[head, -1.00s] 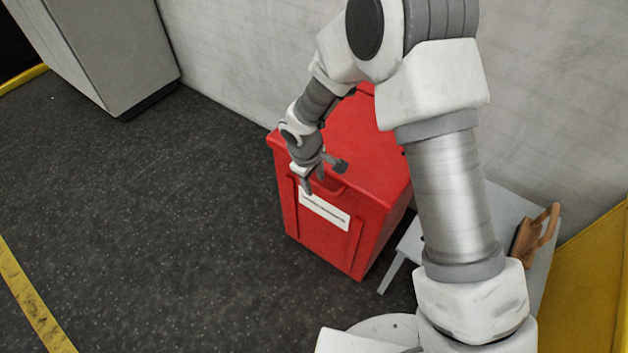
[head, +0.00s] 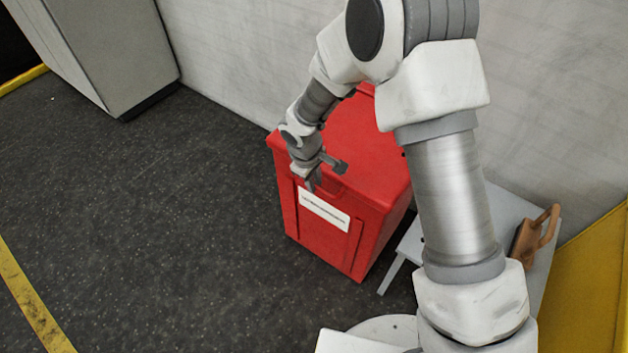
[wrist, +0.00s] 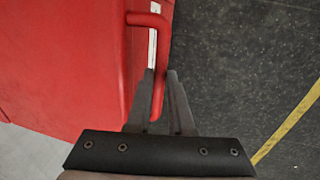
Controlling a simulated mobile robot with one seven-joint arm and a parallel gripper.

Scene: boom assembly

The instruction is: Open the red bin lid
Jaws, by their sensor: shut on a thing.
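The red bin (head: 330,232) stands on the dark floor against the wall, with its lid (head: 375,150) down. My gripper (head: 325,178) is at the front edge of the lid, above the white label (head: 324,210). In the wrist view the red lid (wrist: 65,60) fills the left side, and a red bar handle (wrist: 155,55) sticks out from its edge. My gripper's two fingers (wrist: 160,80) are on either side of the lower part of the handle, shut on it. In the head view my arm hides part of the lid.
A grey side table (head: 505,215) with a brown wooden object (head: 535,237) stands right of the bin. A grey cabinet (head: 110,50) is at the back left. The floor left of the bin is clear, with a yellow line (head: 30,300).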

